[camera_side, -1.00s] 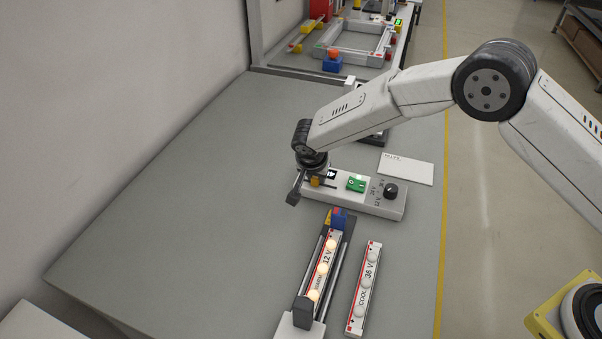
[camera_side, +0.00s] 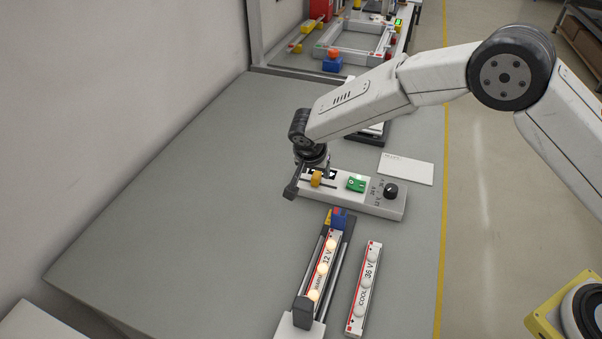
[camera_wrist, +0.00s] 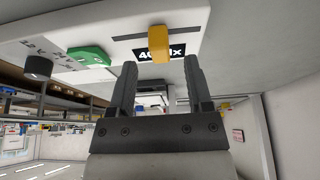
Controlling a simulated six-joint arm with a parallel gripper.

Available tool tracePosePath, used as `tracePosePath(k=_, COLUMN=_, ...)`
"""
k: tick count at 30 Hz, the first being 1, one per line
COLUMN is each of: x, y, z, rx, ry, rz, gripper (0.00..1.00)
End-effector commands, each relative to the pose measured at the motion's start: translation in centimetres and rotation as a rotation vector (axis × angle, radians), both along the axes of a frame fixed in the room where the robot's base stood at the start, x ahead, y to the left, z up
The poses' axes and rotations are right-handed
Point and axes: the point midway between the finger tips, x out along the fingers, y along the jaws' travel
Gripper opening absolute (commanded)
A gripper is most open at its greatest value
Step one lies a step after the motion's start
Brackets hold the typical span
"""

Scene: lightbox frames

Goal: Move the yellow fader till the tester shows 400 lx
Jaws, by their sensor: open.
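The yellow fader (camera_side: 316,179) stands in its slot on the white control box (camera_side: 345,204). It also shows in the wrist view (camera_wrist: 158,42), just beyond my fingertips and in line with the gap between them. My gripper (camera_wrist: 160,66) is open and empty, its two fingers apart from the fader.
The box also carries a green switch (camera_side: 356,184) and a black knob (camera_side: 391,192). An unlit COOL 36 V strip (camera_side: 364,290) lies to the right of the rail frame. A white card (camera_side: 406,169) lies behind the box. The table's left side is clear.

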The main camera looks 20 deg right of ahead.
Motion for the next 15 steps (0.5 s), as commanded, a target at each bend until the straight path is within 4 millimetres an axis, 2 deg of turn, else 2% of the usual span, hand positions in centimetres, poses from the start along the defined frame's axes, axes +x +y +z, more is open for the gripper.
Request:
tracePosePath(k=7, x=-0.8, y=0.9, z=2.9, rx=0.002, ry=-0.002, rz=0.002, gripper=0.65)
tracePosePath(k=15, x=-1.2, y=1.3, z=4.2, rx=0.0, ry=0.0, rz=0.001, gripper=0.65)
